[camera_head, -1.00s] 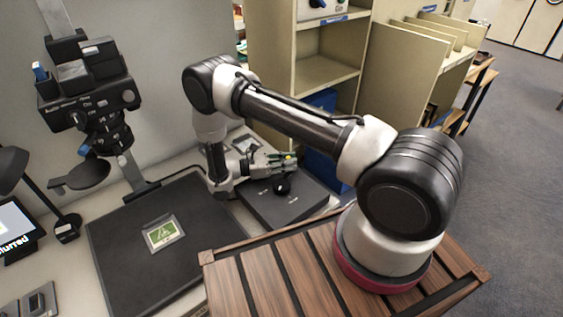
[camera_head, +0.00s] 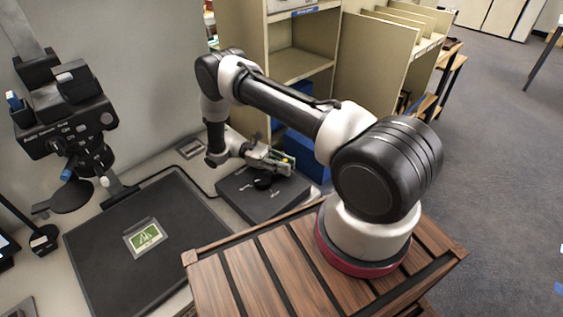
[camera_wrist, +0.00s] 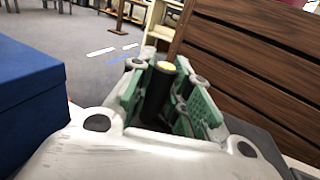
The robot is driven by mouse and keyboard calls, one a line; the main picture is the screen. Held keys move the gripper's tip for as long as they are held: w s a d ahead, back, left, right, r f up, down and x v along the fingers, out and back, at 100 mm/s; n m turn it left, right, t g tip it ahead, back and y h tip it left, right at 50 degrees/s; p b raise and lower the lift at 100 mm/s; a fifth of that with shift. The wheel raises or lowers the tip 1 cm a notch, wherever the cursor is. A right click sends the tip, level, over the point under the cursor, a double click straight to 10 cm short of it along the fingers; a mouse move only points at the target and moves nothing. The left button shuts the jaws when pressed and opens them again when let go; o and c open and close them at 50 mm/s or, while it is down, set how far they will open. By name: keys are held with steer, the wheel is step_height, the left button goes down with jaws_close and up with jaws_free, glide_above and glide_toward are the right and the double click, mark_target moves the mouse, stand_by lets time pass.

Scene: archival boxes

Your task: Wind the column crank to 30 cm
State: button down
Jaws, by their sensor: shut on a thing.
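The dark crank handle (camera_wrist: 158,95) with a yellow top stands between my fingers in the wrist view. My gripper (camera_head: 281,162) is shut on it; it also fills the wrist view (camera_wrist: 165,98). The crank's round black hub (camera_head: 262,183) sits on a flat dark box (camera_head: 243,204) at the back right of the worktop. The handle is to the right of and behind the hub. The column stand's camera head (camera_head: 70,120) hangs at the left above a black baseboard (camera_head: 100,255). The small markings are too blurred to read, so I cannot tell the height.
A green card in a frame (camera_head: 146,238) lies on the baseboard. A lamp (camera_head: 42,240) stands left of it. A blue box (camera_head: 305,150) and beige shelving (camera_head: 300,65) are behind the dark box. A slatted wooden surface (camera_head: 250,270) lies in front, under my arm's base.

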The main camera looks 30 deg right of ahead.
steer(key=shift+s+a+m+g+y, duration=0.1)
steer(key=shift+s+m+g+y, duration=0.4)
steer(key=shift+y, duration=0.25)
steer(key=shift+s+m+g+y, duration=0.3)
steer(key=shift+s+m+y, duration=0.1)
steer(key=shift+m+y, duration=0.3)
steer(key=shift+y, duration=0.25)
steer(key=c, duration=1.3)
jaws_free()
steer(key=shift+r, duration=0.1)
step_height(320, 180, up, 10)
